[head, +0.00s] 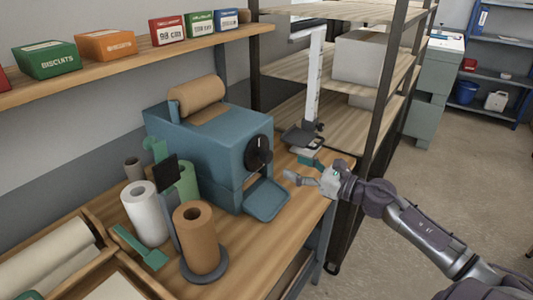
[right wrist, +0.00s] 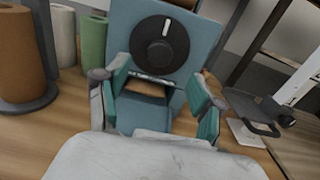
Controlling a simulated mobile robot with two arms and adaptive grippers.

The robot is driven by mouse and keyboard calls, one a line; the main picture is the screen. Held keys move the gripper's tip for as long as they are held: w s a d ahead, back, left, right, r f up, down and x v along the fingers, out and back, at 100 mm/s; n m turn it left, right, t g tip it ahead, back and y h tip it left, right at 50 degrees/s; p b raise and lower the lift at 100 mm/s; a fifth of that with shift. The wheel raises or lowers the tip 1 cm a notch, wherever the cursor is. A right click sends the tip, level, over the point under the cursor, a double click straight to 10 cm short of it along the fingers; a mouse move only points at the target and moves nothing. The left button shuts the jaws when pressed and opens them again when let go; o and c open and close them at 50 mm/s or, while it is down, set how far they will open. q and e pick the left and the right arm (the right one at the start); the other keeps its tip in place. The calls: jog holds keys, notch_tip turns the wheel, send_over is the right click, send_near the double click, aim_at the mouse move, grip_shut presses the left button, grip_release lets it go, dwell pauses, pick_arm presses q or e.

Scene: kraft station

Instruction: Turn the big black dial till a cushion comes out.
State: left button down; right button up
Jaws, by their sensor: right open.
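The blue machine (head: 225,140) stands on the wooden bench with a brown paper roll on top. The big black dial (head: 258,152) is on its front face. In the right wrist view the dial (right wrist: 160,44) faces me, with a white mark near its top. Below it is an outlet slot (right wrist: 150,88), with brown material visible inside. A blue tray (head: 266,200) juts out beneath. My right gripper (head: 308,178) is open and empty, in front of the machine and apart from the dial. Its two fingers (right wrist: 157,100) show below the dial. My left gripper is not seen.
A brown roll on a stand (head: 198,238), a white roll (head: 146,213) and green rolls stand left of the machine. A scale-like device (head: 303,140) stands to the right. Shelving posts (head: 383,90) rise behind my right arm. Boxes line the upper shelf.

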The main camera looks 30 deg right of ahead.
aim_at(270, 157)
jog(key=p+x, duration=0.2)
jog(key=x, duration=0.6)
jog(key=shift+w+r+p, duration=0.1)
jog(key=shift+w+p, duration=0.1)
jog(key=shift+p, duration=0.1)
jog(key=shift+x, duration=0.8)
jog(key=c, duration=1.1)
